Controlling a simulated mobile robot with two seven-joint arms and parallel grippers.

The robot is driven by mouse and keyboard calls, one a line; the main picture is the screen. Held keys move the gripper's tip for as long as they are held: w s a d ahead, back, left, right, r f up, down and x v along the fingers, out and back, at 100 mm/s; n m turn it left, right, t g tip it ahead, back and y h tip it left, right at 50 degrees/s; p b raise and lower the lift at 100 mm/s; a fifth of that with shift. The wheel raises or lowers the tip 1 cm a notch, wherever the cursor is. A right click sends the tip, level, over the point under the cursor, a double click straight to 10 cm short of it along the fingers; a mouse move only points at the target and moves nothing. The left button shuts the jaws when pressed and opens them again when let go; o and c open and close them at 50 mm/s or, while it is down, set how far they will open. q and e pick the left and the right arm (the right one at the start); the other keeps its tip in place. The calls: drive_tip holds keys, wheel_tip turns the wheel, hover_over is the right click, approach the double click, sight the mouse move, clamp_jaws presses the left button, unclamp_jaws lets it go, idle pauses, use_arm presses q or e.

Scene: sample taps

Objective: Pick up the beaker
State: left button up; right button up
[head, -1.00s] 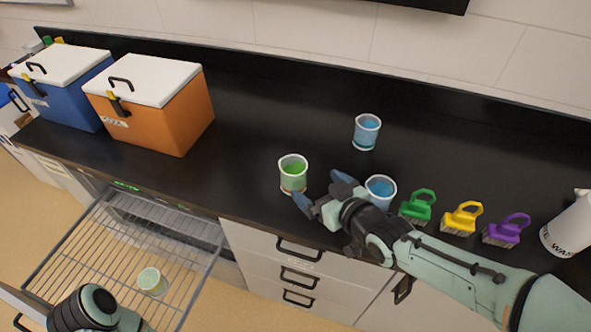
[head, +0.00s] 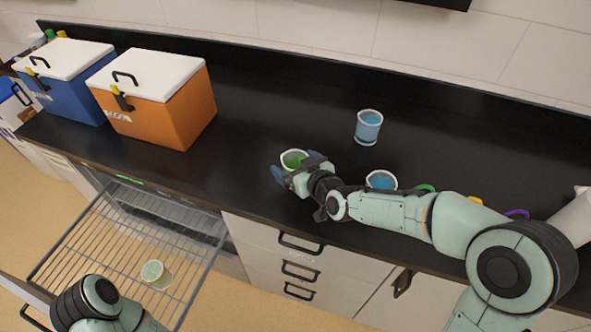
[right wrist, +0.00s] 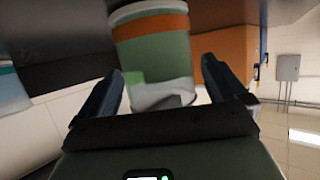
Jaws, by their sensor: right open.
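A beaker with green liquid (head: 292,158) stands on the black counter, partly hidden by my right gripper (head: 297,165). The right gripper is open, with one finger on each side of the beaker. In the right wrist view the beaker (right wrist: 153,58), with an orange band, sits between the two spread fingers; a gap shows beside at least the right finger. Two beakers with blue liquid stand on the counter, one farther back (head: 368,126) and one behind my right forearm (head: 381,180). My left arm shows at the bottom left; its gripper is out of view.
An orange cooler (head: 168,108) and a blue cooler (head: 66,88) stand at the left of the counter. A wire rack (head: 110,240) is pulled out below, holding a pale green beaker (head: 155,274). Coloured brushes are mostly hidden behind my right arm.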

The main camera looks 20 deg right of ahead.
drive_tip(key=c, duration=1)
drive_tip(key=shift+c, duration=0.2)
drive_tip(key=shift+r, duration=0.5)
use_arm(q)
drive_tip(key=w+r+t+p, duration=0.1)
drive_tip(key=w+r+p, duration=0.6)
drive_tip(key=r+p, duration=0.2)
wheel_tip(320, 180, up, 3)
drive_tip(key=shift+w+f+p, duration=0.1)
drive_tip(key=shift+w+p, duration=0.1)
drive_tip(key=shift+p, duration=0.15)
use_arm(e)
wheel_tip(320, 180, up, 19)
